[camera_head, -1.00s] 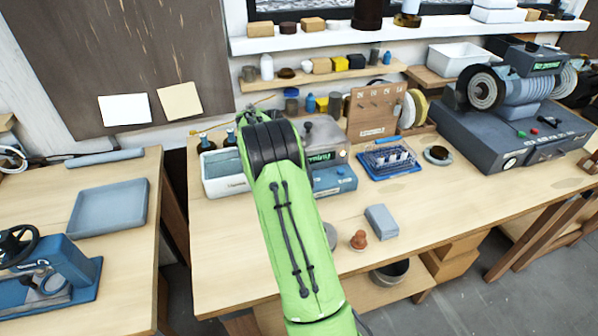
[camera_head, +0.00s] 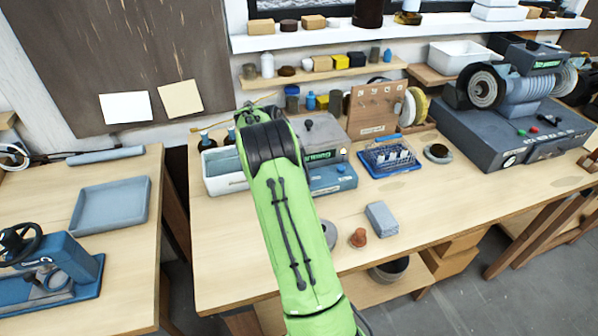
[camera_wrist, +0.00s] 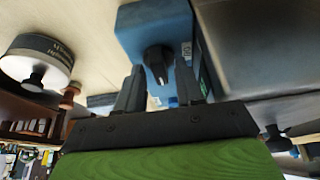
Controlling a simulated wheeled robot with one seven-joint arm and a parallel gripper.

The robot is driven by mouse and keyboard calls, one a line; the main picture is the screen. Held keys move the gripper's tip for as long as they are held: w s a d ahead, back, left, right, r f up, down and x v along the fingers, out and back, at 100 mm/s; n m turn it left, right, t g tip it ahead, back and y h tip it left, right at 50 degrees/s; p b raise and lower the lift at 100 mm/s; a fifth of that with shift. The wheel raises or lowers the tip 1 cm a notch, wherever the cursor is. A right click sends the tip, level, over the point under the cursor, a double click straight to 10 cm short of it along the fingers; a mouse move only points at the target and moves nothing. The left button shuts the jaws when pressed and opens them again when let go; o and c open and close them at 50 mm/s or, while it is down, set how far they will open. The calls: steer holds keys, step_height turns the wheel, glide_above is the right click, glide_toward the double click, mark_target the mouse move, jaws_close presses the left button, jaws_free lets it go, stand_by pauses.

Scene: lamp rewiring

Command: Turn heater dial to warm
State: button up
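The heater (camera_head: 335,178) is a blue base with a grey metal body, standing on the bench behind my green arm. In the wrist view, its blue face (camera_wrist: 135,27) carries a black round dial (camera_wrist: 153,55) with a light pointer mark and a small white label beside it. My gripper (camera_wrist: 160,66) has its two dark fingers apart, one on each side of the dial in the picture. Whether they touch the dial I cannot tell. In the head view my arm hides the gripper and the dial.
A white bin (camera_head: 221,172) stands left of the heater. A blue wire rack (camera_head: 390,157) stands to its right. A grey block (camera_head: 382,219) and a reddish-brown knob-shaped piece (camera_head: 358,238) lie nearer the front edge. The bench's right front is mostly clear.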

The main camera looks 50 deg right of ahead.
steer(key=p+v, duration=0.4)
steer(key=v, duration=1.1)
steer(key=shift+a+r, duration=0.15)
steer(key=shift+r, duration=0.15)
